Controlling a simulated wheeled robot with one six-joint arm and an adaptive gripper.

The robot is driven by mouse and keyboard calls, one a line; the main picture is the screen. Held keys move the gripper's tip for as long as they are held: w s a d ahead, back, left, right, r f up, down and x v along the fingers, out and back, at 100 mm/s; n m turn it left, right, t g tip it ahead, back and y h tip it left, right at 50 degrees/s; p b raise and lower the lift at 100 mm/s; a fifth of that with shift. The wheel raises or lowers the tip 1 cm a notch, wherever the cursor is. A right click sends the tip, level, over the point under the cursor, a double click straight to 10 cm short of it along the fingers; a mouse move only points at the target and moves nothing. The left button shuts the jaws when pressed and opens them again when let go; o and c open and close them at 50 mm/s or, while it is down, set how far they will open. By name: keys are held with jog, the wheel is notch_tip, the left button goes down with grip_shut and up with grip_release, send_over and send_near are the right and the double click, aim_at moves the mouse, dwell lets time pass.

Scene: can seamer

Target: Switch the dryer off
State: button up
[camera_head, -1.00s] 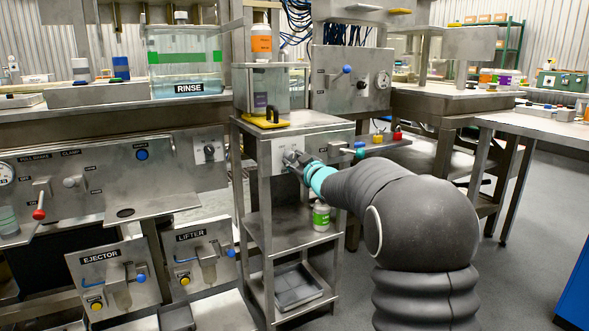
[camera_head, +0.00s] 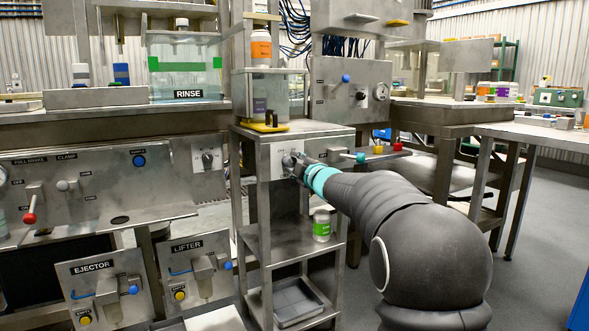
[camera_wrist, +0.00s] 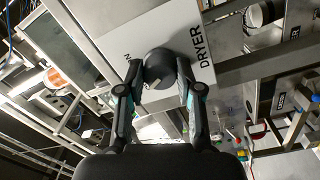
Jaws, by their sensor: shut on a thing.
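The dryer switch is a dark round knob (camera_wrist: 160,68) on a white plate lettered DRYER (camera_wrist: 198,45), seen in the wrist view. In the head view the plate (camera_head: 281,152) is on the front of a steel stand (camera_head: 330,144). My gripper (camera_wrist: 158,84) has one finger on each side of the knob and is shut on it. In the head view my gripper (camera_head: 297,165) reaches the plate from the right and covers part of the knob. The knob's exact setting cannot be read, as the fingers hide part of the plate.
A clear tank (camera_head: 268,98) stands on the stand above the switch. Teal, yellow and red knobs (camera_head: 379,153) stick out to the right. A white bottle with a green label (camera_head: 321,225) is on the shelf below. Open floor lies to the right.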

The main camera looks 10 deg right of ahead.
dwell(0.4)
jog(key=o, duration=1.2)
jog(key=shift+c, duration=0.2)
jog(key=v, duration=1.2)
